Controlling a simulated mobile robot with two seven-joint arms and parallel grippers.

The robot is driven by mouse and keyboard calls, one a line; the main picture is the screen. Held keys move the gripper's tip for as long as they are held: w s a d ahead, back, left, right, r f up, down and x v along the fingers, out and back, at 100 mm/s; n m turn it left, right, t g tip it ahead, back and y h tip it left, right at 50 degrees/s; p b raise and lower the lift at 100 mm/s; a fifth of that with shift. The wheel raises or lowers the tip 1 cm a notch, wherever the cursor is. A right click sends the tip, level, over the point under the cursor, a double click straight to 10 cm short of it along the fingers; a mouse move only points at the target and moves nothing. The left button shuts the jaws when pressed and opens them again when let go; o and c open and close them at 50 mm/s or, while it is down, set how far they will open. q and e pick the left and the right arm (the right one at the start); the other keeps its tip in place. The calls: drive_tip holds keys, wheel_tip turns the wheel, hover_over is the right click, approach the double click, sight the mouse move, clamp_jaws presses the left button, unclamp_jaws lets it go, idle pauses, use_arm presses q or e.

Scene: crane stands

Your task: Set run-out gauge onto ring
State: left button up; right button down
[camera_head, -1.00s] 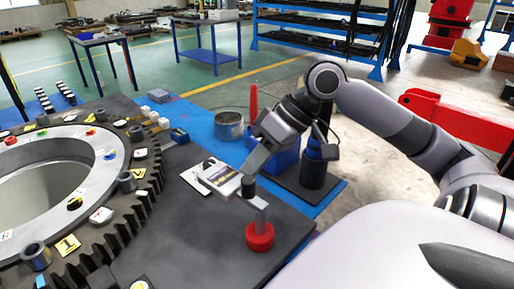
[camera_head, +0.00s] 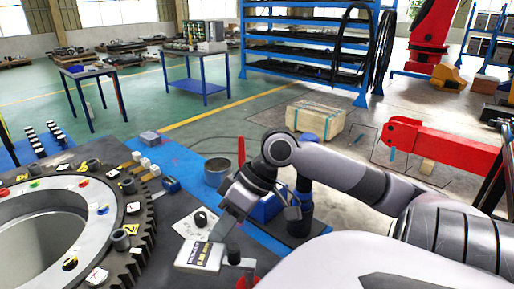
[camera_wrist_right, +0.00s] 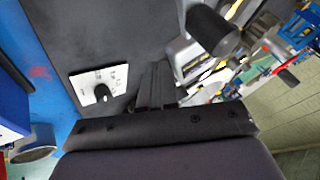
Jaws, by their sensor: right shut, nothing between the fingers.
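The run-out gauge stands on the dark table beside the ring: a pale box with a black and yellow label (camera_head: 200,255), a dark upright cylinder (camera_head: 234,255), and a red base (camera_head: 246,283) cut off at the bottom edge. In the right wrist view its dark cylinder (camera_wrist_right: 213,30) is close beside the fingers. The toothed ring (camera_head: 140,230) lies at the left. My right gripper (camera_head: 222,229) is shut and empty, just behind and above the gauge; it also shows in the wrist view (camera_wrist_right: 157,85). I cannot tell whether it touches. My left gripper is not in view.
A white card with a black knob (camera_head: 198,222) lies behind the gauge. A metal cup (camera_head: 217,171) and a blue bin (camera_head: 268,206) stand on the blue strip. Several small labelled pieces and cylinders sit on the ring. A wooden crate (camera_head: 316,118) is on the floor.

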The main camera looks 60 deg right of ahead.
idle(0.6)
drive_tip(key=v, duration=0.7)
idle(0.8)
